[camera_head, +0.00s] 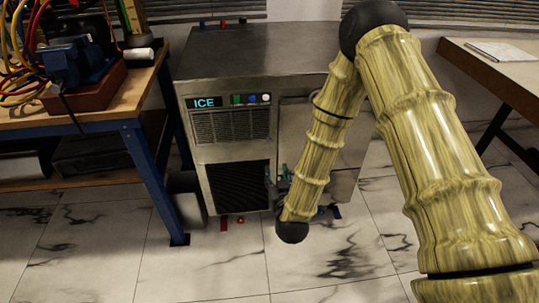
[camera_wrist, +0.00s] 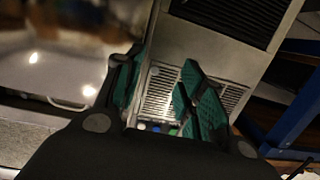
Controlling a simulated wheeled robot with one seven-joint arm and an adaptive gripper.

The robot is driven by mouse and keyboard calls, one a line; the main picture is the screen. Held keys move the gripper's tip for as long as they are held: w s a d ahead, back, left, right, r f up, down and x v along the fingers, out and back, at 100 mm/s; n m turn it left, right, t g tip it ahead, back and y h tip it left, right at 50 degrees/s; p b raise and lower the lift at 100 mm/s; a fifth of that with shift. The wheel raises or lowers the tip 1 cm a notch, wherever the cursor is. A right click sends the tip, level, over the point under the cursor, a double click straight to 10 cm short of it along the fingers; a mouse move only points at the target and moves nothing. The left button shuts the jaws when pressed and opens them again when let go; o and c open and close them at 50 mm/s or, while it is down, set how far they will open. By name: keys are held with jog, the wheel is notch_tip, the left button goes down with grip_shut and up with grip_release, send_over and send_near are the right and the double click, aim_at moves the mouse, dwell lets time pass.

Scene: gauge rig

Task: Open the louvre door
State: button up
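The ice machine is a grey metal cabinet (camera_head: 255,52) with a lit ICE label on its front. A dark louvred panel (camera_head: 238,186) fills the lower left of that front and looks flush with it. It also shows at the top of the wrist view (camera_wrist: 238,16). My gripper (camera_head: 277,184) is low in front of the cabinet, by the louvred panel's right edge. In the wrist view my gripper (camera_wrist: 167,68) is open, with nothing visible between its green-padded fingers. My arm hides part of the front, and I cannot tell whether the fingers touch it.
A lighter grille (camera_head: 230,126) sits above the louvred panel. A smooth panel with a handle (camera_wrist: 68,104) is on the other side. A workbench (camera_head: 80,110) with a blue leg stands left, a table (camera_head: 490,65) right. Small red and blue items lie on the floor.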

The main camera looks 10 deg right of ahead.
aim_at(269, 142)
jog(key=w+b, duration=0.1)
jog(key=w, duration=0.3)
jog(key=w+r+t+b, duration=0.1)
jog(key=w, duration=0.4)
jog(key=w+a+r+t+b, duration=0.1)
jog(key=w, duration=0.3)
jog(key=shift+w+r, duration=0.15)
jog(key=shift+r, duration=0.1)
grip_shut()
